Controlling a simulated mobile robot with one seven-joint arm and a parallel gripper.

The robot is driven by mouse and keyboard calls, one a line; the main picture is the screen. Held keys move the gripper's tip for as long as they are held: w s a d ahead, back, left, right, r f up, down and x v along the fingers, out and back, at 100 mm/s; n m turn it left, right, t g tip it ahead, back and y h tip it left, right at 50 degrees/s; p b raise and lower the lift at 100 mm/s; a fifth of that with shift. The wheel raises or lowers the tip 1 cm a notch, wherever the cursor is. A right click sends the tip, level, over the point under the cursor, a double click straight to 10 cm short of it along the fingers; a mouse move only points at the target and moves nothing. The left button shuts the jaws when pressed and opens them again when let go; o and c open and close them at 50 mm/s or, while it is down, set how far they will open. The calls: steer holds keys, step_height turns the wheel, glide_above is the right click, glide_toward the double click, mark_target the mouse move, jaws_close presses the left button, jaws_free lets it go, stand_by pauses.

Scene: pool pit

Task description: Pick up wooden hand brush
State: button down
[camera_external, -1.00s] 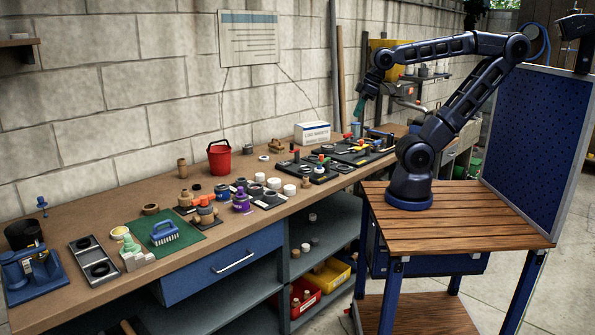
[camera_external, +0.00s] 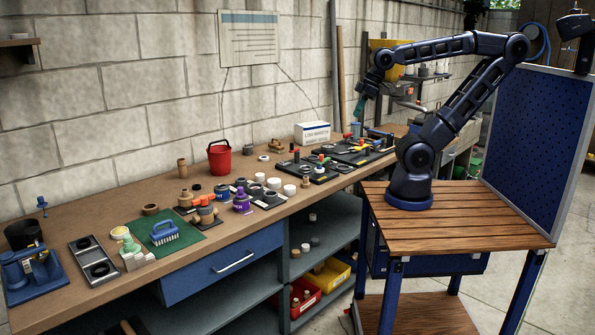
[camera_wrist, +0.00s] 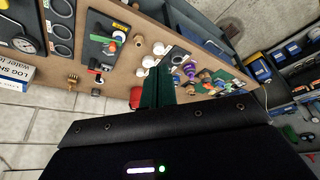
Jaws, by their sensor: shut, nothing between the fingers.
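A hand brush (camera_external: 164,233) with a blue body and pale bristles lies on the green mat (camera_external: 205,243) at the near left part of the bench; it looks blue, not wooden. A small brown object (camera_external: 276,146) near the wall is too small to identify for sure; it also shows in the wrist view (camera_wrist: 73,80). My gripper (camera_external: 359,108) hangs above the far right part of the bench, well away from the brush. Its green fingers (camera_wrist: 158,88) are together in the wrist view, with nothing between them.
The long workbench (camera_external: 110,290) is crowded with small parts. A red bucket (camera_external: 219,158) and a white box (camera_external: 312,132) stand along the wall side. Black trays (camera_external: 345,152) with fittings lie below my gripper. A blue pegboard (camera_external: 540,150) stands behind my base.

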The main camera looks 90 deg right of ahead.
steer(key=c, duration=0.7)
jaws_free()
